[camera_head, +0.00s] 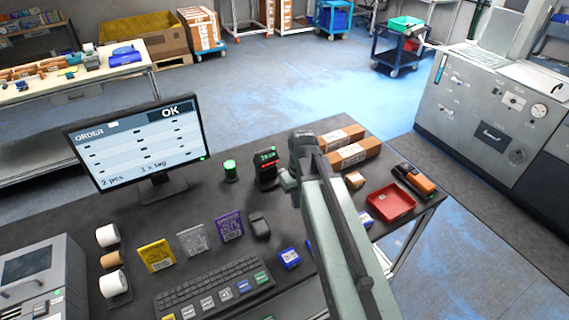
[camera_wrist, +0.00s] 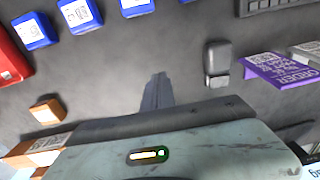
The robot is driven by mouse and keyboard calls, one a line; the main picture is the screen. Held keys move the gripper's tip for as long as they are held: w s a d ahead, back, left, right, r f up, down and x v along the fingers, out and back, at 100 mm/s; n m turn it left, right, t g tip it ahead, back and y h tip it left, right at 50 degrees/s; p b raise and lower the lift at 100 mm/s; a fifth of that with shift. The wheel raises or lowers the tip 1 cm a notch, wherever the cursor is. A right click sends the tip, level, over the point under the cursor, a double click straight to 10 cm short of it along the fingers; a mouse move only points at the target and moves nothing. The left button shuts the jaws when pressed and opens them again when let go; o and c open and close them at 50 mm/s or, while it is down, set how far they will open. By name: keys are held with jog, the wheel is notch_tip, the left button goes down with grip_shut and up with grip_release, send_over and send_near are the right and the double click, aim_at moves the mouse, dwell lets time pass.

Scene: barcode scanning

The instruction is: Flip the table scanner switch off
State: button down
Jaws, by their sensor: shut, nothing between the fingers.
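The table scanner (camera_head: 266,168) is a black upright device on the dark table, with a green display and a red glowing strip. It stands just left of the end of my arm in the head view. I cannot make out its switch or the switch's position. My gripper (camera_wrist: 158,78) shows in the wrist view with its narrow dark fingers together and empty, above the bare tabletop. In the head view my arm hides the fingertips. I cannot make out the scanner in the wrist view.
A green-lit lamp (camera_head: 230,170) and the monitor (camera_head: 138,145) reading "OK" stand left of the scanner. Cardboard boxes (camera_head: 352,154) and a red tray (camera_head: 391,201) are at right.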

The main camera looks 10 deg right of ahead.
jog(key=w+d+r+n+y+p, duration=0.1)
jog(key=w+r+n+p, duration=0.2)
jog(key=w+n, duration=0.6)
jog(key=w+d+r+n+y+p, duration=0.1)
jog(key=w+d+r+n+p, duration=0.1)
jog(key=w+r+n, duration=0.3)
jog(key=w+n+p, duration=0.1)
jog(key=w+n, duration=0.3)
jog(key=w, duration=0.4)
jog(key=shift+w+d+r+y, duration=0.25)
jog(key=shift+w+y, duration=0.05)
jog(key=shift+y, duration=0.1)
jog(key=b+x, duration=0.9)
jog(key=d+b+x, duration=0.1)
jog(key=b+x, duration=0.3)
jog(key=x, duration=0.1)
jog(key=shift+w+f, duration=0.1)
jog(key=shift+w, duration=0.05)
